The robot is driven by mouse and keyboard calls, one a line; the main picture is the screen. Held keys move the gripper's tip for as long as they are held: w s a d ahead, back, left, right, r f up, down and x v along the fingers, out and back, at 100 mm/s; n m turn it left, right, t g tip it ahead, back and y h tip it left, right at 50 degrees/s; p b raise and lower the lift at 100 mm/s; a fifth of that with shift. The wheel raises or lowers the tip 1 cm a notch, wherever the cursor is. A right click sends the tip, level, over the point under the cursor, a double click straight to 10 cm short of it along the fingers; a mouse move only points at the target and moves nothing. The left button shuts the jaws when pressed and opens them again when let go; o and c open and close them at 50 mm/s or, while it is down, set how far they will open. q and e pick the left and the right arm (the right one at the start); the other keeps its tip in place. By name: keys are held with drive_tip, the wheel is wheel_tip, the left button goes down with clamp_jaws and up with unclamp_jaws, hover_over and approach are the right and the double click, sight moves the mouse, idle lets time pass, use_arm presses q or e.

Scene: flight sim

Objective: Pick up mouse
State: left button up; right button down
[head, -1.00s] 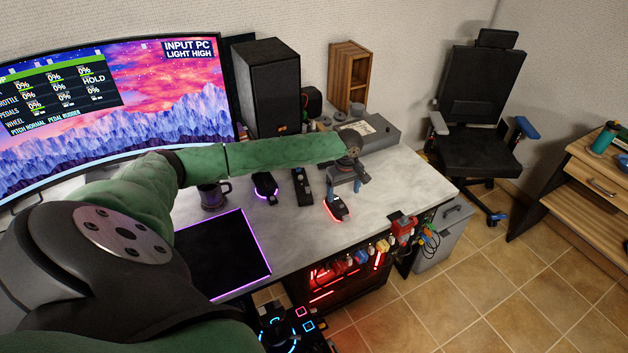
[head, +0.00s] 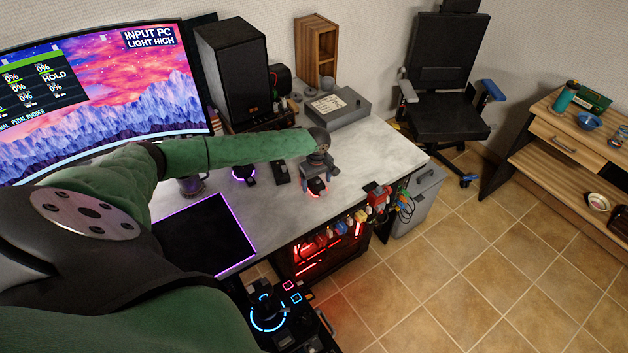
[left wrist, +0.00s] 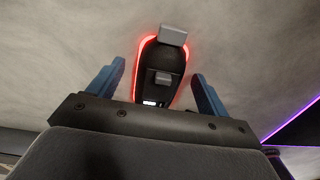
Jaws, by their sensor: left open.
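A black mouse with a red glowing edge (head: 317,190) lies on the grey desk (head: 350,165) near its front edge. My left gripper (head: 317,183) is above it, with the arm reaching in from the left. In the left wrist view the mouse (left wrist: 155,88) lies between the two blue fingers of my open left gripper (left wrist: 158,70), with a gap on each side. The gripper hides part of the mouse in the head view. My right gripper is not in view.
A dark device with a purple glow (head: 243,175) and a narrow black object (head: 281,173) lie left of the mouse. A purple-edged black pad (head: 205,235) lies nearer. A grey box (head: 338,107) and a speaker (head: 232,75) stand behind. Tools hang at the desk's front edge.

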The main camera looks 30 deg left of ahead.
use_arm(q)
drive_tip(key=shift+a+f, duration=0.1)
drive_tip(key=shift+f, duration=0.05)
drive_tip(key=c, duration=1.1)
